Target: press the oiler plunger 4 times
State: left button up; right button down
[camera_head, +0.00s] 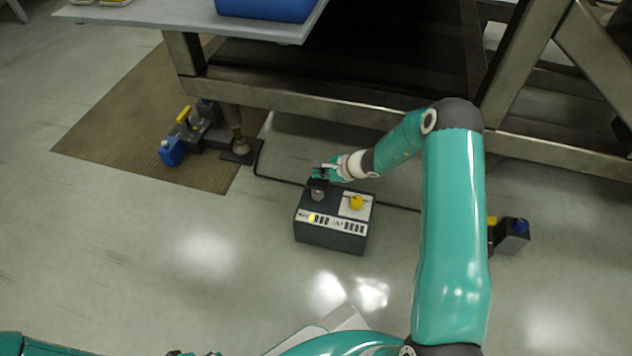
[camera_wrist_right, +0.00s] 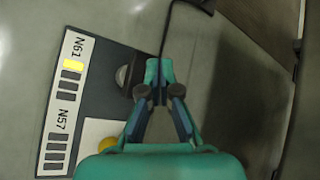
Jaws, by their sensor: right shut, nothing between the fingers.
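The dark oiler box (camera_head: 330,236) stands on the floor in the head view, with a white label strip on its front. Its grey round plunger (camera_head: 317,194) is at the top left, and a yellow knob (camera_head: 356,203) sits on a white plate at the right. My right gripper (camera_head: 320,174) is shut and empty, at the plunger's top; I cannot tell whether they touch. In the right wrist view, the fingers (camera_wrist_right: 157,72) are beside the partly hidden plunger (camera_wrist_right: 122,75). One yellow segment is lit beside N61; the N57 segments are dark. Part of my left arm shows at the bottom left.
Another unit (camera_head: 510,238) is right of my right arm. A cable and the steel bench frame (camera_head: 290,103) lie behind the box. Floor in front is clear.

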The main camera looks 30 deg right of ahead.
jog(key=shift+r+p, duration=1.1)
jog(key=shift+r, duration=1.15)
jog(key=shift+f, duration=0.1)
jog(key=s+a+f+n+g+p, duration=0.1)
jog(key=s+a+n+g, duration=0.3)
jog(key=s+a+n, duration=0.6)
jog(key=s+a+f+n+g+p, duration=0.1)
jog(key=s+a+f+n+g, duration=0.3)
jog(key=s+a+n, duration=0.6)
jog(key=s+a, duration=0.5)
jog(key=s, duration=0.2)
jog(key=shift+s+f+n+y, duration=0.2)
jog(key=shift+s+n+y, duration=0.1)
jog(key=shift+s, duration=0.05)
jog(key=shift+d, duration=0.1)
